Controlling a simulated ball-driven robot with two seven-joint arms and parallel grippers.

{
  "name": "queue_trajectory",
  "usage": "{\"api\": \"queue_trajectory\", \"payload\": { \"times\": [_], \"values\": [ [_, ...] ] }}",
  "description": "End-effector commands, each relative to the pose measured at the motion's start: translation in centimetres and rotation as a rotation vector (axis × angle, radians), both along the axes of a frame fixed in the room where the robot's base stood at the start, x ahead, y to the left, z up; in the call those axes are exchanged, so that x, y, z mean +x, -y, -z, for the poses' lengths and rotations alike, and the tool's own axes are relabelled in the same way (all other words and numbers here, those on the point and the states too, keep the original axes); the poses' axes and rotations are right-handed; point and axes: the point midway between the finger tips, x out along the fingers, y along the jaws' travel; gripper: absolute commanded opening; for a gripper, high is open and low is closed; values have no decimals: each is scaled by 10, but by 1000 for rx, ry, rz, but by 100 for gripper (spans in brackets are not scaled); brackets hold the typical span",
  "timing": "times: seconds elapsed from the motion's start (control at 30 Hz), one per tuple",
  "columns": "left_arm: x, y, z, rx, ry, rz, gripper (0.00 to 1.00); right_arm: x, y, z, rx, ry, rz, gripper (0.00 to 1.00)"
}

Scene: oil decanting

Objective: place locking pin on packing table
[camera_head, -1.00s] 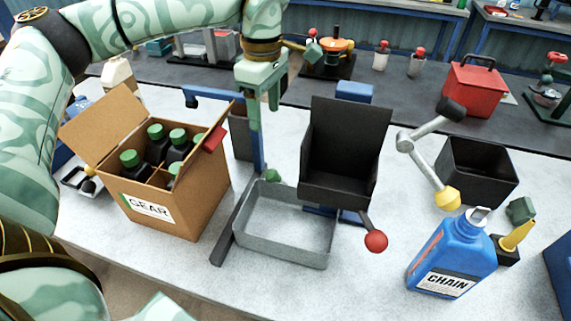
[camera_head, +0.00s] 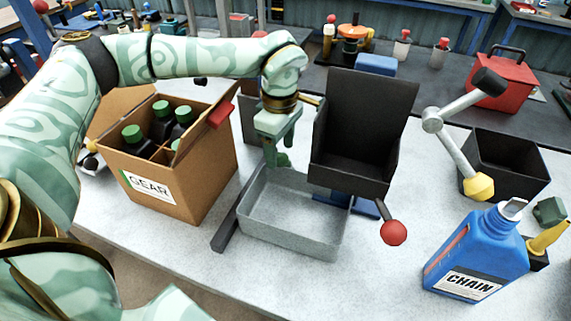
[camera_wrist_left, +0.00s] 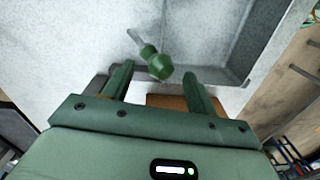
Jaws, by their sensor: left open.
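The locking pin (camera_wrist_left: 158,64) has a round green knob and a thin pale shaft pointing up-left in the left wrist view. Its knob also shows in the head view (camera_head: 283,160), at the back rim of the grey tray (camera_head: 262,222). My left gripper (camera_wrist_left: 160,73) is open, with one finger on either side of the knob; I cannot tell whether they touch it. In the head view the left gripper (camera_head: 275,154) points down behind the tray. The pale packing table (camera_head: 165,246) lies under everything. My right gripper is out of view.
A cardboard GEAR box (camera_head: 165,195) with green-capped bottles stands left of the tray. A black tilting cradle (camera_head: 355,150) with a red-knobbed lever (camera_head: 393,232) is to the right. A blue CHAIN jug (camera_head: 475,250) and a black bin (camera_head: 512,175) stand farther right.

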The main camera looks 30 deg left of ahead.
Motion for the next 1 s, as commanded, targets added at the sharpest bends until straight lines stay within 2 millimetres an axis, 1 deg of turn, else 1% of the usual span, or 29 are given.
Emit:
{"api": "queue_trajectory", "payload": {
  "times": [0.03, 0.1, 0.27, 0.3, 0.37, 0.4, 0.47, 0.5, 0.53, 0.57, 0.73, 0.83, 0.97, 1.0],
  "values": [
    [0, 0, 11, 1, -4, -1, 57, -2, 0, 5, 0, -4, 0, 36],
    [0, 0, 16, 0, -2, -1, 57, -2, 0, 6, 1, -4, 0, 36],
    [0, 0, 14, 0, 1, -1, 57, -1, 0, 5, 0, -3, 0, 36],
    [0, 0, 14, 0, 1, -1, 54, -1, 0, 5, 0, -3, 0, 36],
    [0, 0, 14, 0, 1, -1, 38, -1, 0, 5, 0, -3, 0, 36],
    [0, 0, 14, 0, 1, -1, 27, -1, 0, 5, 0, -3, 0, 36],
    [0, 0, 14, 0, 1, -1, 10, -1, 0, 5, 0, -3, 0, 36],
    [0, 0, 14, 0, 1, -1, 8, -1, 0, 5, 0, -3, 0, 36],
    [0, 0, 14, 0, 1, -1, 8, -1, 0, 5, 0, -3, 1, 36],
    [0, 0, 13, -1, 1, -1, 4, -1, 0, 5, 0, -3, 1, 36],
    [0, 0, 13, 0, 1, -1, 4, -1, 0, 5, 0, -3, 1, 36],
    [0, 0, 10, 0, 2, -1, 4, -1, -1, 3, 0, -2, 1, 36],
    [0, 0, -4, 0, 4, -1, 4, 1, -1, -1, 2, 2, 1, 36],
    [0, 0, -10, 0, 5, -1, 4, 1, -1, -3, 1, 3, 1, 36]
  ]
}}
